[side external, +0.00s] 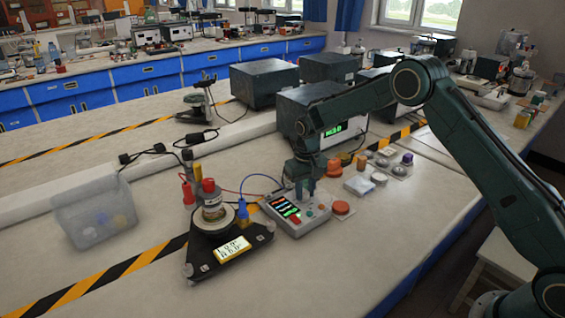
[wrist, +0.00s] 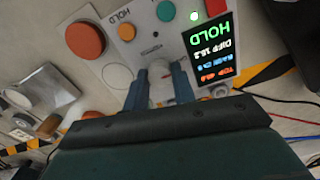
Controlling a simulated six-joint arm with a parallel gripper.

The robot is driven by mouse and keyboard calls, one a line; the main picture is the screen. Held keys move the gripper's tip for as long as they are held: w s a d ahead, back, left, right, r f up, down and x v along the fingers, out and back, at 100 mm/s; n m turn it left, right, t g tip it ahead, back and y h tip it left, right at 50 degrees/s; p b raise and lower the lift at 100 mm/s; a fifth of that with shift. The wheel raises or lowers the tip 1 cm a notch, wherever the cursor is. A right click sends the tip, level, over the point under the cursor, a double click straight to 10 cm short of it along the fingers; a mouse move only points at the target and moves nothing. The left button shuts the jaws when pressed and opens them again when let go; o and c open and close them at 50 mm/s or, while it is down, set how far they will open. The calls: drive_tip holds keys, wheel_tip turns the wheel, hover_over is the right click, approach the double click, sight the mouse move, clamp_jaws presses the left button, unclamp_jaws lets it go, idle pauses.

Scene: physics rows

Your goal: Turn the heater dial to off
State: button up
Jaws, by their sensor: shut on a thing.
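The grey control box (side external: 313,226) stands on the bench in the side view, its lit screen (side external: 283,208) facing up. In the wrist view the screen (wrist: 209,50) reads HOLD with several coloured lines. A pale round dial (wrist: 160,72) on the box sits between the two blue fingers of my gripper (wrist: 160,88). My gripper is shut on this dial, and in the side view it (side external: 305,188) reaches down onto the back of the box. The dial's pointer and markings are not readable, and the fingers hide it in the side view.
Left of the box, a black three-cornered stand (side external: 205,262) bears a jar (side external: 212,207). An orange-red button (side external: 341,208) is at the box's right. A dark instrument (side external: 292,115) stands behind, and a clear bin (side external: 95,212) at far left.

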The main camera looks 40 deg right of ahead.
sight(305, 192)
idle(0.4)
drive_tip(key=o, duration=1)
wheel_tip(305, 192, up, 14)
idle(0.5)
